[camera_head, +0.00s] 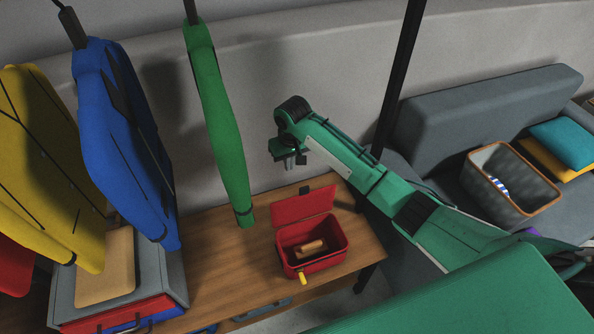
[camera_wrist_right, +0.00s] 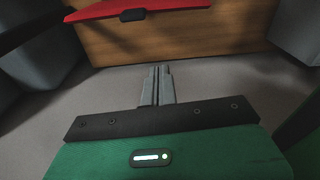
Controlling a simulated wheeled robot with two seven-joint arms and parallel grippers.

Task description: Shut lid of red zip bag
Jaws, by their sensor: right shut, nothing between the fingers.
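The red zip bag (camera_head: 312,254) stands on the wooden table. Its lid (camera_head: 304,205) is open and tilted up at the back, with a dark tab on its top edge. A brown block-like item (camera_head: 309,247) lies inside, and a yellow piece (camera_head: 302,278) sticks out at the front. My right gripper (camera_head: 290,163) is above and behind the lid, apart from it. In the right wrist view its fingers (camera_wrist_right: 157,85) are shut and empty, and the red lid (camera_wrist_right: 137,9) shows at the top edge with its dark tab. My left gripper is not in view.
The wooden table (camera_head: 220,270) has free room left of the bag. Green, blue and yellow garments hang at the left over a grey case (camera_head: 172,270). A dark post (camera_head: 398,80) stands behind my right arm. A grey sofa (camera_head: 480,110) with a basket (camera_head: 515,208) is at right.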

